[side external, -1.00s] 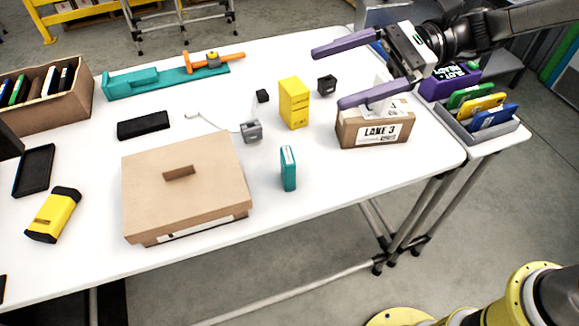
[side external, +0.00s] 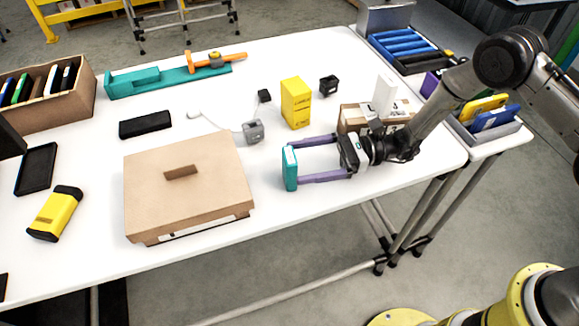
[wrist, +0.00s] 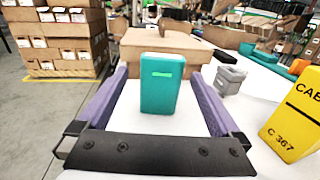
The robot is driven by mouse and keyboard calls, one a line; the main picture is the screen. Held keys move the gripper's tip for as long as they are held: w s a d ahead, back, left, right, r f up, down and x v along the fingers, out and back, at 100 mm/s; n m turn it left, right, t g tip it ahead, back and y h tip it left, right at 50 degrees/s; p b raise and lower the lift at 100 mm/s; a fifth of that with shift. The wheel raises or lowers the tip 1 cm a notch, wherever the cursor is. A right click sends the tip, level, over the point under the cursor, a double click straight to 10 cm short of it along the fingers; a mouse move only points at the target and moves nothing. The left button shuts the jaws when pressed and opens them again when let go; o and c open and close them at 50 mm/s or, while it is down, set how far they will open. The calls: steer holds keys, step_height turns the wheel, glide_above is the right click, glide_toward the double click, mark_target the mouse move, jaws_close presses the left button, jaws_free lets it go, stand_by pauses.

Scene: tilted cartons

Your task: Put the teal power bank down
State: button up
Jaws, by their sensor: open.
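The teal power bank (side external: 290,170) stands upright on the white table, to the right of the lidded cardboard box. My gripper (side external: 297,162) is low over the table, reaching in from the right, with its purple fingers level and open. In the wrist view the teal power bank (wrist: 161,84) stands between the two fingers of my gripper (wrist: 160,76), with a gap visible on each side. The bottom of the power bank appears to rest on the table.
The lidded cardboard box (side external: 188,190) is close on the left. A yellow box (side external: 296,103), a grey block (side external: 253,131) and a small black cube (side external: 328,85) stand behind. The LANE 3 carton (side external: 350,118) is beside my wrist. The table front is clear.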

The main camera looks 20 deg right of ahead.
mark_target(284, 162)
steer(key=a, duration=0.3)
steer(key=w+a, duration=0.1)
steer(key=a, duration=0.2)
steer(key=shift+w+a, duration=0.1)
steer(key=shift+a, duration=0.1)
jaws_close()
steer(key=shift+r, duration=0.1)
